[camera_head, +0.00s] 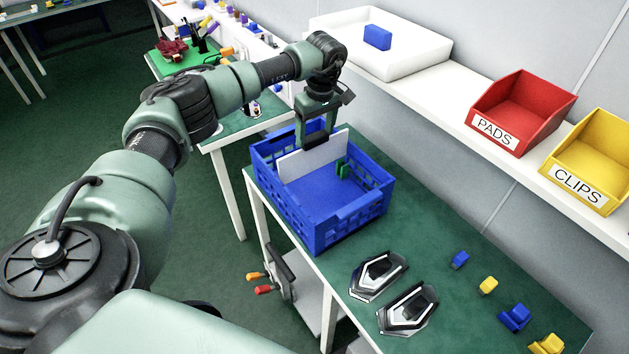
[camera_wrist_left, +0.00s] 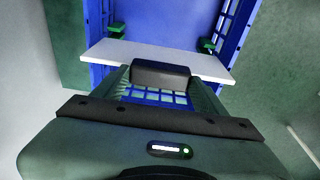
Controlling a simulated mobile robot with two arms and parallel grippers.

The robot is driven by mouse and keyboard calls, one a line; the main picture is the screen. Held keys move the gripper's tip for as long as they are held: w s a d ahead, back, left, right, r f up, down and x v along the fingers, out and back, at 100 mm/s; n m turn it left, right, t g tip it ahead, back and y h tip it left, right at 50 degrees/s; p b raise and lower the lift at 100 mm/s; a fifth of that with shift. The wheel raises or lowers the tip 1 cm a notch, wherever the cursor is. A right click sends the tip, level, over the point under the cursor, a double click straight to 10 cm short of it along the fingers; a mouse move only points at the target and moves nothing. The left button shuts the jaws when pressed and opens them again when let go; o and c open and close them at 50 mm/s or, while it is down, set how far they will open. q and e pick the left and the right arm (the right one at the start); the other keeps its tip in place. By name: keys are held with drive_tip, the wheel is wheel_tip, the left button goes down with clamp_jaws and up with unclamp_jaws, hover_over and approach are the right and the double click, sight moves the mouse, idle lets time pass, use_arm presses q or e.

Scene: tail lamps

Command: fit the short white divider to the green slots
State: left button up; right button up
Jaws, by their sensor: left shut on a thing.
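My left gripper (camera_head: 316,140) is shut on the top edge of the short white divider (camera_head: 304,162), a thin flat white panel held about upright at the blue crate (camera_head: 335,228). In the left wrist view the gripper (camera_wrist_left: 160,76) grips the middle of the divider (camera_wrist_left: 108,50). There the divider's ends overlap both crate walls. One green slot (camera_wrist_left: 116,31) shows on the left wall and another green slot (camera_wrist_left: 207,45) on the right, both beyond the divider and apart from it in the picture. In the head view a green slot (camera_head: 342,170) stands inside the crate, right of the divider. My right gripper is out of view.
Two tail lamps (camera_head: 378,274) (camera_head: 408,308) lie on the green table (camera_head: 450,300) right of the crate, with small blue and yellow parts (camera_head: 488,285) beyond. A shelf behind holds a white tray (camera_head: 420,60), a red PADS bin (camera_head: 520,110) and a yellow CLIPS bin (camera_head: 590,160).

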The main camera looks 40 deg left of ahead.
sight(315, 158)
use_arm(q)
drive_tip(key=shift+f, duration=0.15)
idle(0.4)
drive_tip(key=shift+f+b, duration=0.9)
drive_tip(key=shift+f, duration=0.5)
idle(0.4)
drive_tip(key=shift+f+b, duration=0.85)
drive_tip(key=shift+f, duration=0.75)
drive_tip(key=shift+f+b, duration=0.75)
drive_tip(key=shift+f, duration=0.3)
drive_tip(key=shift+s+f, duration=0.1)
drive_tip(key=shift+f, duration=0.1)
